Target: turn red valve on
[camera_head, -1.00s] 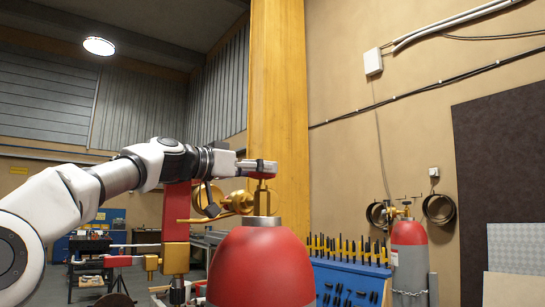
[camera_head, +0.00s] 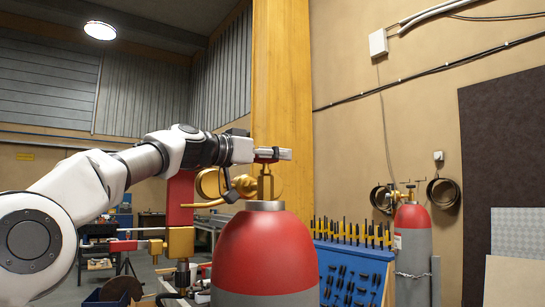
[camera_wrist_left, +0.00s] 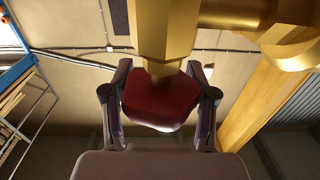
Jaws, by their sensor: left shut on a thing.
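The red valve (camera_wrist_left: 160,101) is a red knob at the end of a brass stem (camera_wrist_left: 165,30) in the left wrist view. In the head view the red valve (camera_head: 265,159) shows only in small part, atop the brass fitting of the near red and grey gas cylinder (camera_head: 265,250), which stands upright. My left gripper (camera_head: 275,154) comes in from the left at the valve. In the left wrist view its two dark fingers (camera_wrist_left: 160,82) lie on either side of the red knob, shut on it. The gripper hides part of the knob in the head view. My right gripper is not in view.
A red and brass fixture (camera_head: 180,215) stands just left of the cylinder. A blue tool rack (camera_head: 352,262) is to the right, with a second red-topped cylinder (camera_head: 412,235) by the wall. A wooden post (camera_head: 283,90) rises behind.

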